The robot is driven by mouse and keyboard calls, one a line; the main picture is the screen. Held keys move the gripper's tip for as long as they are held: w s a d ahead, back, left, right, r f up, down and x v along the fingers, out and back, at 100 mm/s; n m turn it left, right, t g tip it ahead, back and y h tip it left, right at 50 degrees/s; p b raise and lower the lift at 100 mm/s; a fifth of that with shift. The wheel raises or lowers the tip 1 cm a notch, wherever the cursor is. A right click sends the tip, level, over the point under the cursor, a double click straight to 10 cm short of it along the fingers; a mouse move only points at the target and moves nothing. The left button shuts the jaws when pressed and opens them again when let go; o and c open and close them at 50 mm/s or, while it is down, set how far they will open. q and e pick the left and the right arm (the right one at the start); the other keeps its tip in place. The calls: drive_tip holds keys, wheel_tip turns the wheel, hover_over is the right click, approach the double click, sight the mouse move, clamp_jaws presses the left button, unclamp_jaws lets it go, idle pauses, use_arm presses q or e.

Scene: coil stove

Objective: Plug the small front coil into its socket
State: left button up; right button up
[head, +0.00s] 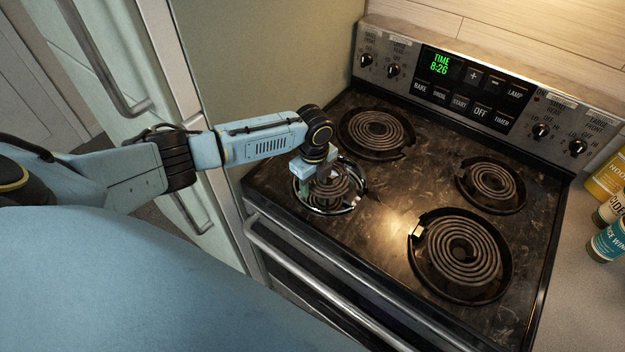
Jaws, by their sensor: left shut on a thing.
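The small front coil (343,188) is a dark spiral at the front left of the stove top. It lies in or just above a shiny round drip bowl (354,206); I cannot tell whether it is level or seated. My left gripper (322,198) reaches down over the coil's left part and is shut on it. The gripper hides that side of the coil. The coil's socket and prongs cannot be made out. My right gripper is not in view.
Other coils sit at the back left (376,130), back right (491,185) and front right (461,252). The control panel (470,88) with knobs rises behind. An oven handle (300,275) runs along the front. A fridge (150,60) stands left; bottles (610,240) stand right.

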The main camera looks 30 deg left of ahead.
use_arm(q)
drive_tip(key=shift+d, duration=0.6)
drive_tip(key=shift+p, duration=0.6)
idle(0.6)
drive_tip(key=o, duration=1.3)
drive_tip(key=shift+f, duration=0.1)
drive_tip(key=shift+c, duration=0.2)
wheel_tip(320, 180, up, 3)
drive_tip(key=p, duration=0.2)
drive_tip(key=shift+s+p, duration=0.1)
drive_tip(key=shift+p, duration=0.25)
wheel_tip(320, 180, up, 3)
drive_tip(key=shift+f+p, duration=0.2)
drive_tip(key=shift+p, duration=0.85)
drive_tip(key=shift+r, duration=1.25)
